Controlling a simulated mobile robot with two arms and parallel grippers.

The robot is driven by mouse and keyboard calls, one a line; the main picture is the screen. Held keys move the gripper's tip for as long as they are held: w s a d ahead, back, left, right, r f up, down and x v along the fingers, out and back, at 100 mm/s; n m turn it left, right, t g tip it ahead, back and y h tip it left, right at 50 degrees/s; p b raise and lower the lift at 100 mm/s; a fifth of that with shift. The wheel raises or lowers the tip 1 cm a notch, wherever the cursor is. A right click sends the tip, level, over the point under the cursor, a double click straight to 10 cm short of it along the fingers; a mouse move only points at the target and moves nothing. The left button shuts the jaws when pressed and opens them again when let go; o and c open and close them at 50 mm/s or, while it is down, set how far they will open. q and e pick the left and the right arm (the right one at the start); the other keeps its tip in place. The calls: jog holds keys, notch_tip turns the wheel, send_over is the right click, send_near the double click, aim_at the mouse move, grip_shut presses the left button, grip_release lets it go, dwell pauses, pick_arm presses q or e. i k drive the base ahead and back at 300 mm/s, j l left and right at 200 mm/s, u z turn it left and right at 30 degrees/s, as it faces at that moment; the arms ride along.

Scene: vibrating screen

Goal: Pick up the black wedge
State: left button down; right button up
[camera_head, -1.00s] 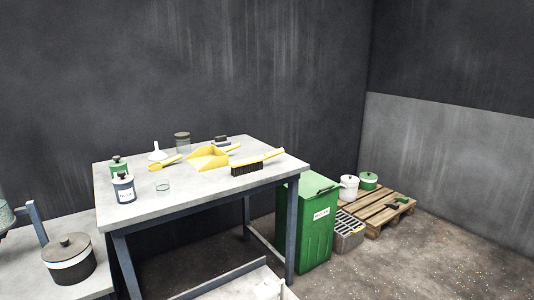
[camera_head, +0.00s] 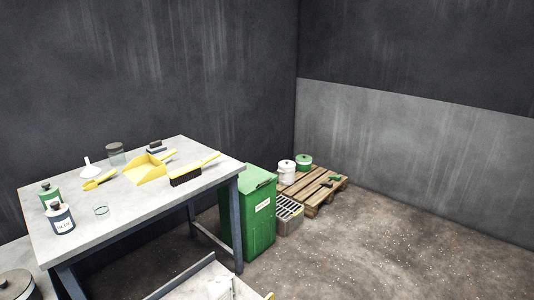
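No thing in view is clearly a black wedge. A small dark block (camera_head: 156,147) lies at the back edge of the work table (camera_head: 130,205), behind the yellow dustpan (camera_head: 148,168); its exact shape is too small to tell. Small dark and green items (camera_head: 322,184) lie on the wooden pallet (camera_head: 312,197), also too small to make out. Neither of my grippers is in view.
A black-bristled brush (camera_head: 194,171), yellow scoop (camera_head: 99,180), white funnel (camera_head: 87,168), jar (camera_head: 116,154), glass dish (camera_head: 101,210) and two bottles (camera_head: 61,219) stand or lie on the table. A green bin (camera_head: 248,212) stands right of it. The floor at right (camera_head: 400,240) is clear.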

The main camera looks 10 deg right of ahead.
aim_at(328, 185)
jog(key=i+l+z, duration=0.15)
jog(key=i+l, duration=0.25)
jog(key=i+l+z, duration=0.15)
jog(key=i+l, duration=0.2)
jog(key=i, duration=0.25)
jog(key=i+l+z, duration=0.15)
jog(key=i, duration=0.35)
jog(key=i+l+z, duration=0.1)
jog(key=i+l, duration=0.25)
jog(key=i, duration=0.2)
jog(key=i+l+z, duration=0.15)
jog(key=i, duration=0.35)
jog(key=i+l+z, duration=0.15)
jog(key=i, duration=0.4)
jog(key=i+l, duration=0.15)
jog(key=i, duration=0.25)
jog(key=i+l, duration=0.1)
jog(key=i, duration=0.3)
jog(key=i+l+u, duration=0.1)
jog(key=i, duration=0.3)
